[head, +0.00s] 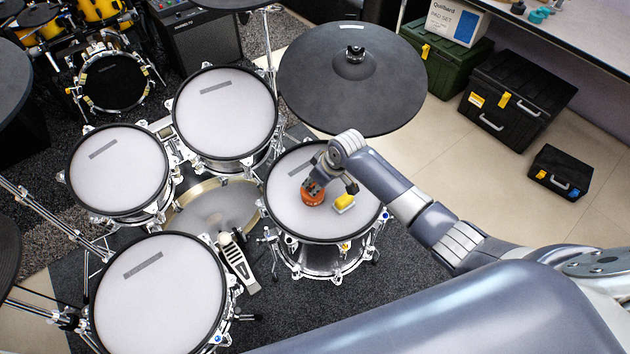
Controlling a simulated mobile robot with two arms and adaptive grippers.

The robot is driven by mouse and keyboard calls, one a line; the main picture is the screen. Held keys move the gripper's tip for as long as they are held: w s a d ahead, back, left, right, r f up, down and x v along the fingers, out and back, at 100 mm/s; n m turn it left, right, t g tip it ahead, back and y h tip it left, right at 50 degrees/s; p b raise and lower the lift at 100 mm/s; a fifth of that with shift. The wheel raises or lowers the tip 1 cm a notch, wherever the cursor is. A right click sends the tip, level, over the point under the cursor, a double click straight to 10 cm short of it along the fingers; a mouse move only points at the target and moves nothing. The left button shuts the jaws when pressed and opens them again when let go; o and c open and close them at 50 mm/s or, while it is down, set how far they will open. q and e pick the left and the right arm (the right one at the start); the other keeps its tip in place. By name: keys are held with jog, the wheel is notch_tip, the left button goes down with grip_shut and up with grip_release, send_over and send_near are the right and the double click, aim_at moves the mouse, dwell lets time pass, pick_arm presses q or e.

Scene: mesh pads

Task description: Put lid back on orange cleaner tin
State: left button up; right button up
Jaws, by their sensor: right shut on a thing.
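The orange cleaner tin (313,197) sits on the white mesh pad of the drum at the right of the kit. A dark piece that looks like its lid (313,185) shows at the top of the tin, under my gripper. My right gripper (331,181) is low over the tin and shut on this piece. I cannot tell whether the lid touches the tin's rim, as the fingers partly cover it. My left gripper is not in view.
A large dark cymbal (352,85) hangs behind the drum. Other drums (225,112) stand to the left. Black cases (518,95) stand on the floor at right.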

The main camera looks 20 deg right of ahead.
dwell(0.6)
jog(key=shift+f+p, duration=0.2)
jog(key=shift+p, duration=0.75)
dwell(1.7)
dwell(0.3)
jog(key=o, duration=1.4)
jog(key=shift+r, duration=0.1)
jog(key=shift+r+p, duration=3.45)
jog(key=shift+p, duration=0.3)
jog(key=shift+c, duration=0.2)
